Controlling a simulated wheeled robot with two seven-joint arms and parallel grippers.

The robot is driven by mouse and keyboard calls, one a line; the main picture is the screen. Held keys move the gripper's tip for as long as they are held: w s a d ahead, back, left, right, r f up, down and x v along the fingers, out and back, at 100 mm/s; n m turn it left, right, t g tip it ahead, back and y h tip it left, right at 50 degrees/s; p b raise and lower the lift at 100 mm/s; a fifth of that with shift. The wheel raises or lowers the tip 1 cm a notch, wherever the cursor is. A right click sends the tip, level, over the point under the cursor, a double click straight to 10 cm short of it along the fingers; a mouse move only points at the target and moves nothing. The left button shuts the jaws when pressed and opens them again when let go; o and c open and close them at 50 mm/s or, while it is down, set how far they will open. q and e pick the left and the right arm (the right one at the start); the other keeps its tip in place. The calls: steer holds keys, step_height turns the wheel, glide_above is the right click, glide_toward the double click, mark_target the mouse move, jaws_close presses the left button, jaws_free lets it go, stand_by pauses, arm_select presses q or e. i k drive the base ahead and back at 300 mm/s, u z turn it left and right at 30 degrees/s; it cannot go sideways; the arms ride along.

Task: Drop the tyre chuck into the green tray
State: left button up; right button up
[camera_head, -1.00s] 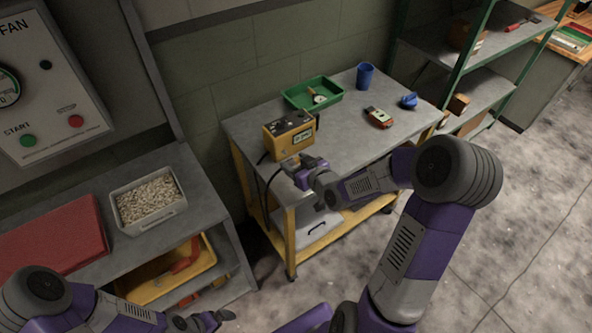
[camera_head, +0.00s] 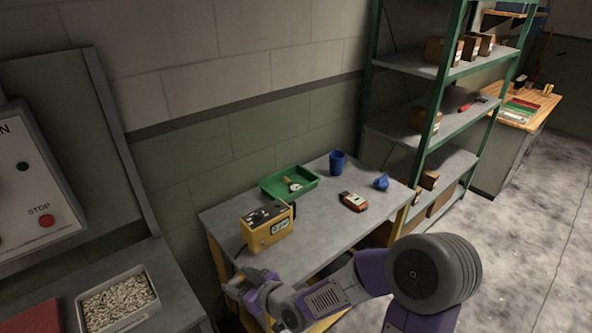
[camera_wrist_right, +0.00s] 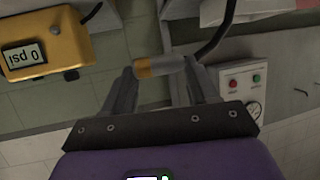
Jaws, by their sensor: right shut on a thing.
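The tyre chuck (camera_wrist_right: 158,66), a short cylinder with an orange-yellow band and grey ends, lies across the jaws of my right gripper (camera_wrist_right: 165,75) in the right wrist view. The gripper is shut on it, and a black hose rises beside its right end. In the head view my right gripper (camera_head: 240,284) is at the front left edge of the grey table, in front of the yellow inflator; the chuck is too small to make out there. The green tray (camera_head: 271,194) stands at the table's back, holding a small round gauge-like thing. My left gripper is out of view.
The yellow inflator (camera_head: 266,227), reading 0 psi, stands between my right gripper and the tray. A blue cup (camera_head: 337,163), an orange-red device (camera_head: 353,201) and a blue object (camera_head: 381,182) stand further right. The table (camera_head: 318,232) is clear right of the inflator.

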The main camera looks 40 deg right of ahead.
mark_target(291, 183)
steer(key=k, duration=1.2)
steer(key=z, duration=1.05)
steer(key=i, duration=1.05)
